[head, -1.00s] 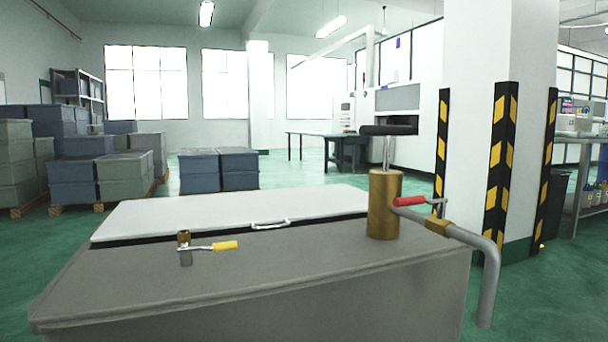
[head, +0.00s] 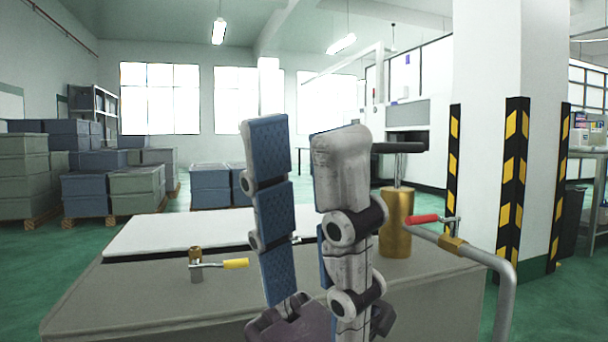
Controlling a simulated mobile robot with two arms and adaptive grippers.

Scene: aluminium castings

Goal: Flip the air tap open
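Two small lever taps show, and I cannot tell by label which is the air tap. One is a short upright brass and grey tap (head: 196,264) on the bench, its yellow lever (head: 236,264) pointing right, across the body. The other is a brass valve (head: 453,244) on a grey pipe, its red lever (head: 422,219) pointing left, back toward the brass cylinder. My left gripper (head: 300,135) stands upright between the two taps, fingers apart, with nothing between them. It touches neither lever and hides part of the bench. My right gripper is not in view.
The brass cylinder (head: 397,235) with a black T-handle (head: 400,148) stands close to the right of my gripper. The pipe (head: 508,285) bends down at the right end of the grey bench (head: 130,300). A pale lid (head: 170,233) lies behind.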

